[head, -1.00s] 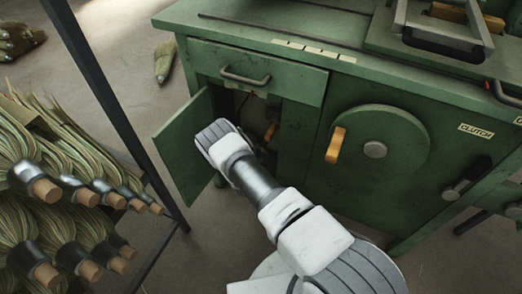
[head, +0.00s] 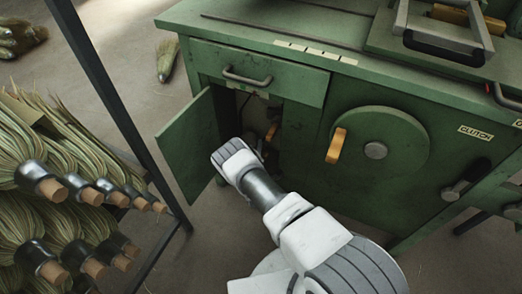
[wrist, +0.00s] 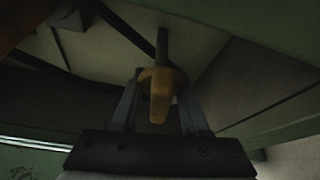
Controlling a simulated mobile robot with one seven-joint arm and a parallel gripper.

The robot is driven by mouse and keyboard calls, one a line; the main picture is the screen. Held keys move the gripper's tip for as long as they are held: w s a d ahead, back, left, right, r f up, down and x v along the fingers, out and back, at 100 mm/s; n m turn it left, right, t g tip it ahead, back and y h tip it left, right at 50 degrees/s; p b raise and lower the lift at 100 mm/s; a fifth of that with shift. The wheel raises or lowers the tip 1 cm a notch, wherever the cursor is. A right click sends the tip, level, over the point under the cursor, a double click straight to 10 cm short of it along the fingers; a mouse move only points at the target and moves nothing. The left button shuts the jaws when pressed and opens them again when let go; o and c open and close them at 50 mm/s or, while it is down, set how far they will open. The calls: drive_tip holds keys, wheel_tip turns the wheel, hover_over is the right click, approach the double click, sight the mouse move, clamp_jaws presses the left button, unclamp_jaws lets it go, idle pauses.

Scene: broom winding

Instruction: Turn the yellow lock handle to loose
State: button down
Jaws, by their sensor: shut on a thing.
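The yellow lock handle (wrist: 159,98) shows in the wrist view as a dull yellow-orange lever on a dark shaft. My gripper (wrist: 157,78) has one finger on each side of it and is shut on it. In the head view, my arm reaches low into the open cabinet compartment (head: 238,103), and its wrist hides the fingers. A small orange part (head: 271,131) shows inside the compartment; I cannot tell whether it is the held handle.
The green door (head: 187,145) stands open on the left, close to my wrist. A drawer (head: 262,72) sits above the opening. A wheel (head: 395,137) with a yellow grip (head: 336,146) is at right. A broom rack (head: 115,110) stands at left.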

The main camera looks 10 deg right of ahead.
drive_tip(key=shift+m+t, duration=0.5)
drive_tip(key=shift+m, duration=0.4)
drive_tip(key=shift+r, duration=0.1)
drive_tip(key=c, duration=0.8)
unclamp_jaws()
drive_tip(key=shift+o, duration=0.2)
